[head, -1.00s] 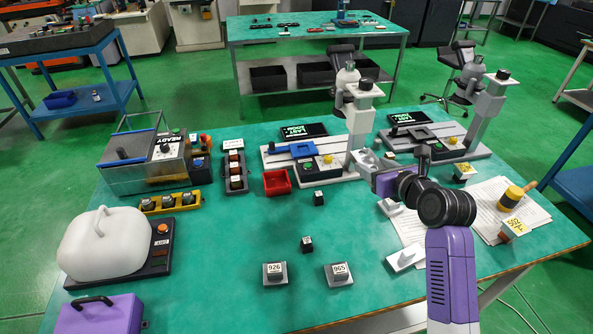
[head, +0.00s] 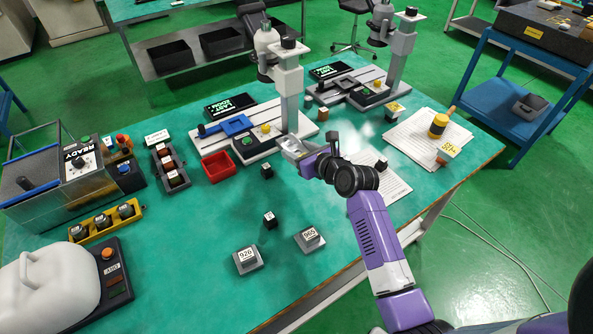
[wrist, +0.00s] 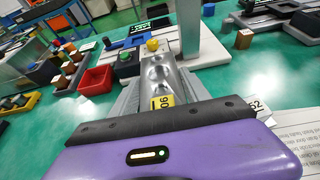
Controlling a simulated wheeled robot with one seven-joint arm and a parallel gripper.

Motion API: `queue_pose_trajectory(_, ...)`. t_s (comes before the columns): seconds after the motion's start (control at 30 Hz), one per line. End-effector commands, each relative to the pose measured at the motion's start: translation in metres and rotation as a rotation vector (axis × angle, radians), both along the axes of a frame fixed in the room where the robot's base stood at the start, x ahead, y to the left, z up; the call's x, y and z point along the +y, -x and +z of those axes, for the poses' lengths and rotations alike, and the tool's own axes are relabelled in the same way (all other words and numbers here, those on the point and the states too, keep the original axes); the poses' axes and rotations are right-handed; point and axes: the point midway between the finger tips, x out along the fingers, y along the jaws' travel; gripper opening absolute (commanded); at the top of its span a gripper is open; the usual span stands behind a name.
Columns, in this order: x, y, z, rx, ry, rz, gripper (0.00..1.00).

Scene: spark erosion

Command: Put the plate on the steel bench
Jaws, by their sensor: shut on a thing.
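The plate (head: 294,147) is a shiny silver piece. My gripper (head: 304,155) is shut on it and holds it over the green worktop, close to the front right of the left microscope stand. A green-topped bench with steel legs (head: 135,45) and a lower shelf stands at the back left, partly cut off. I cannot tell for sure whether it is the steel bench.
A red tray (head: 218,166), blocks on grey bases (head: 247,260) and papers (head: 415,138) lie around on the green worktop (head: 200,225). A blue table (head: 505,120) stands at the right. Green floor lies between the tables.

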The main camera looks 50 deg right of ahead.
Motion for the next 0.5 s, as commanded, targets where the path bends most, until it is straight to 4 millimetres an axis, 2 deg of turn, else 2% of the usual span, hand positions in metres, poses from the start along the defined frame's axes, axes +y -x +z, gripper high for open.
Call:
queue_pose_trajectory(0.03, -0.001, 0.0, -0.012, 0.0, -0.001, -0.003, 0.0)
queue_pose_trajectory(0.13, 0.0, 0.0, -0.028, -0.002, 0.0, 0.0, 0.0)
queue_pose_trajectory(0.5, -0.001, 0.0, -0.057, -0.002, 0.0, -0.001, 0.0)
